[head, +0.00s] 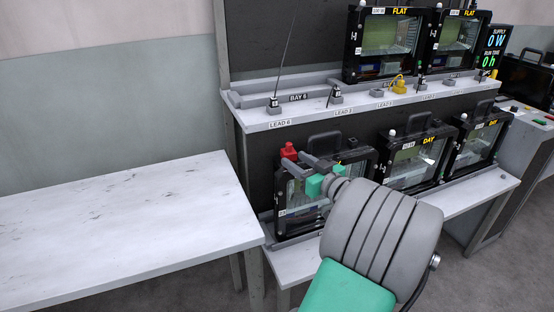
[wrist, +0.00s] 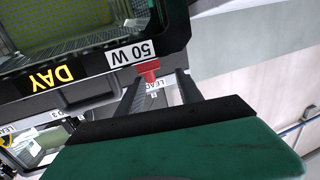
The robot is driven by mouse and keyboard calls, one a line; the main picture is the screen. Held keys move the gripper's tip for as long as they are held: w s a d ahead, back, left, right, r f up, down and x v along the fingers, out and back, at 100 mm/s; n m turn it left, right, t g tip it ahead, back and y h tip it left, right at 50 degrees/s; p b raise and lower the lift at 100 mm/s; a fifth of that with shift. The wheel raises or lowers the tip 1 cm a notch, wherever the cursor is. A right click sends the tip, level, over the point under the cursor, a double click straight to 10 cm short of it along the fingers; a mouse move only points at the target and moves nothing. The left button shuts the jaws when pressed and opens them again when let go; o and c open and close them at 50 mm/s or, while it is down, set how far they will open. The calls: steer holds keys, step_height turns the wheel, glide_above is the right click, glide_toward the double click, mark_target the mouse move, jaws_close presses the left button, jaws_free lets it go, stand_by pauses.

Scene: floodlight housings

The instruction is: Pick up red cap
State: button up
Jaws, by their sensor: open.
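The red cap (head: 288,151) sits at the top left corner of the leftmost floodlight housing (head: 296,229) on the lower shelf. In the wrist view the red cap (wrist: 148,68) shows beside the "50 W" label, near the tips of my fingers. My gripper (head: 300,163) is open and reaches to the cap from the right; in the wrist view its two dark fingers (wrist: 160,80) stand apart. The cap appears between or just beyond the fingertips, and I cannot tell whether they touch it. My wrist hides part of the housing.
More DAY housings (head: 416,160) stand to the right on the lower shelf (head: 292,266). FLAT housings (head: 385,38) stand on the upper shelf above a row of leads, with a yellow plug (head: 398,83). A bare white table (head: 120,225) lies to the left.

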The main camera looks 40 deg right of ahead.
mark_target(290, 148)
steer(key=shift+w+d+r+m+h, duration=0.15)
steer(key=shift+d+h, duration=0.1)
steer(key=shift+d, duration=0.3)
steer(key=shift+s+d+r+m+h, duration=0.15)
steer(key=shift+d+h, duration=0.1)
steer(key=shift+d, duration=0.25)
steer(key=shift+t, duration=0.3)
steer(key=w+p, duration=0.1)
steer(key=w, duration=0.6)
steer(key=shift+d, duration=0.15)
steer(key=shift+c, duration=0.2)
jaws_close()
